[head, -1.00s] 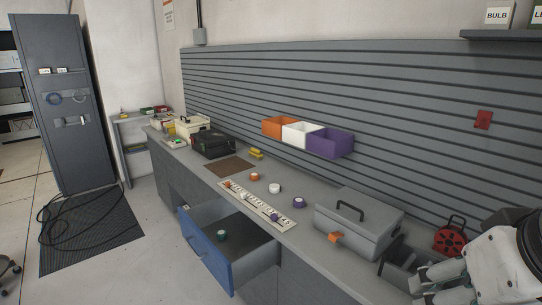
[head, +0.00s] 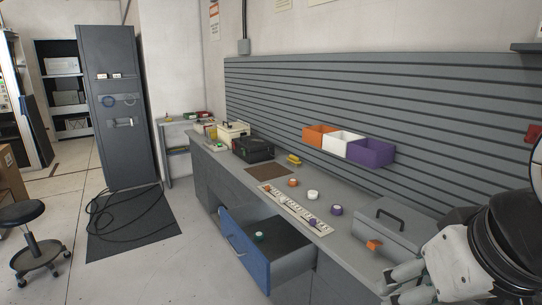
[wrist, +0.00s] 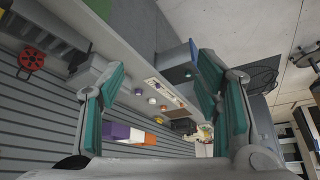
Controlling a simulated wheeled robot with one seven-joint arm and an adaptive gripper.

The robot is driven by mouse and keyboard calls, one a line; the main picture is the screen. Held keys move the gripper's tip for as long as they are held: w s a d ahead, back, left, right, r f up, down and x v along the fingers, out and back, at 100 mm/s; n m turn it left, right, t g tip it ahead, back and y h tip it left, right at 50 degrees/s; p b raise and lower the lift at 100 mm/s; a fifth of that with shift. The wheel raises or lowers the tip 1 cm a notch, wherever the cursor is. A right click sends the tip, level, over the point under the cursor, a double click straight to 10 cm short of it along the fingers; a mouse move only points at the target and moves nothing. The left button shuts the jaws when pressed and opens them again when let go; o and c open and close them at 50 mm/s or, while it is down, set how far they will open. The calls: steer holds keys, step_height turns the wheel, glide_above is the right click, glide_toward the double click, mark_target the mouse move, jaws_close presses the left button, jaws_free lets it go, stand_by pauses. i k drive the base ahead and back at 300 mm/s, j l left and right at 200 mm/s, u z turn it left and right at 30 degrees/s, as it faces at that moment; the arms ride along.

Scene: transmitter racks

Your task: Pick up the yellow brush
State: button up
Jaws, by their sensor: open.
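The yellow brush (head: 294,160) is a small yellow item lying on the grey workbench (head: 229,171), at the back near the slatted wall. It lies beside the brown mat (head: 270,173), below the orange bin; its fine shape is too small to tell. My gripper (head: 397,285) is at the lower right of the head view, far from the brush and nearer the grey toolbox. In the wrist view my gripper (wrist: 160,70) has its two teal-padded fingers spread wide, with nothing between them.
Orange, white and purple bins (head: 343,144) hang above the bench. A blue-fronted drawer (head: 246,253) stands open into the floor space. A grey toolbox (head: 385,223), a black case (head: 253,148) and several tape rolls stand on the bench.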

mark_target(294, 160)
steer(key=i+j+u, duration=0.25)
steer(key=j, duration=0.3)
steer(key=i+j+u, duration=0.25)
steer(key=j, duration=0.25)
steer(key=i+j+u, duration=0.25)
steer(key=i+j, duration=0.35)
steer(key=i, duration=0.45)
steer(key=i+j+u, duration=0.15)
steer(key=i, duration=0.45)
steer(key=i+j, duration=0.2)
steer(key=i, duration=0.45)
steer(key=i+z, duration=0.35)
steer(key=i, duration=0.15)
steer(key=i+z, duration=0.35)
steer(key=i, duration=0.15)
steer(key=i+j+z, duration=0.35)
steer(key=i+l+z, duration=0.15)
steer(key=i+z, duration=0.15)
steer(key=z, duration=0.15)
steer(key=i+z, duration=0.3)
steer(key=z, duration=0.15)
steer(key=i+z, duration=0.3)
steer(key=z, duration=0.15)
steer(key=i+j+z, duration=0.2)
steer(key=z, duration=0.25)
steer(key=i, duration=0.05)
